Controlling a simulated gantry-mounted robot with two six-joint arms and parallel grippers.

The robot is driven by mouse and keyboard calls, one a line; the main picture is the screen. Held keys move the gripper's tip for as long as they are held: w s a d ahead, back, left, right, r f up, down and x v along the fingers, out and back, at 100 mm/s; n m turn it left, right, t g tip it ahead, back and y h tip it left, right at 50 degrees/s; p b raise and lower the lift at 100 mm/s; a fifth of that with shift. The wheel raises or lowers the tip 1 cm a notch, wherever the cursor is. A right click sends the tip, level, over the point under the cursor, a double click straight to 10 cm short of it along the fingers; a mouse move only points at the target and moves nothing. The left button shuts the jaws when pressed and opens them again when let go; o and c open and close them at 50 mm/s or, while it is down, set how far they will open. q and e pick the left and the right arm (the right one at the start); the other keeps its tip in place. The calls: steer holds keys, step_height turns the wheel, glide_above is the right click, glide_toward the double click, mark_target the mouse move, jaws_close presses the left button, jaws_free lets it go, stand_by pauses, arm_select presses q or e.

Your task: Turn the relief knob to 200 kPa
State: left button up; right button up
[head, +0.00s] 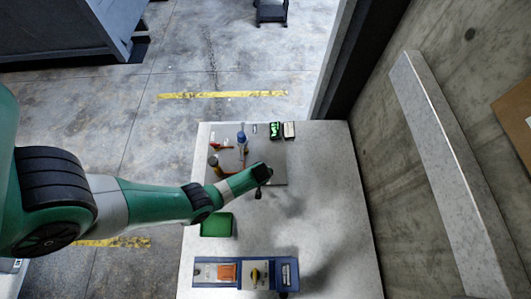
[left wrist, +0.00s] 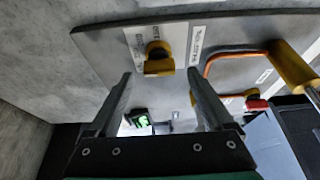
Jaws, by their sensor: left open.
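In the head view my left gripper (head: 259,192) is over the panel's right part (head: 279,178) and hides the knob. My right gripper is in neither view.
An orange pipe (left wrist: 213,62) and a yellow fitting (left wrist: 288,66) stand beside the knob. In the head view, a lit green display (head: 275,130) is at the back, a green box (head: 216,225) and a blue-framed panel (head: 288,260) in front. The table's right side is clear.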

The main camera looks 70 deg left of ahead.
arm_select(q)
steer(key=shift+b+x, duration=0.35)
steer(key=shift+x, duration=0.55)
steer(key=shift+r, duration=0.1)
jaws_close()
